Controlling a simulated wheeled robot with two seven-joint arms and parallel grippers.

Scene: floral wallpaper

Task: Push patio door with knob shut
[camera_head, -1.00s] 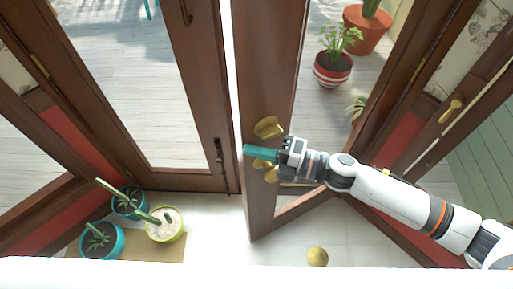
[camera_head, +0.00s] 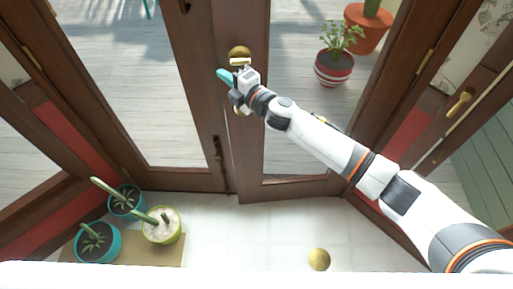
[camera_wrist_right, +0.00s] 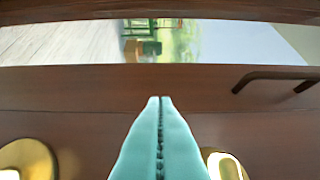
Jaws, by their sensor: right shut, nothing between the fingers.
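The patio door leaf with the knob (camera_head: 250,170) is brown wood with a large glass pane. It stands almost in line with the left leaf (camera_head: 205,110), and I cannot tell whether it is fully closed. Its round brass knob (camera_head: 239,51) is just above my right gripper (camera_head: 224,75), and another brass fitting is partly hidden below it. My right gripper is shut and empty, its teal fingers at the door's edge stile. In the right wrist view, the shut fingers (camera_wrist_right: 160,105) lie over brown wood between two brass fittings (camera_wrist_right: 28,160). My left gripper is out of view.
Potted cacti (camera_head: 162,224) stand on a brown mat at the lower left. A round brass object (camera_head: 318,259) shows at the bottom. Red-and-white and terracotta pots (camera_head: 334,68) are beyond the glass.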

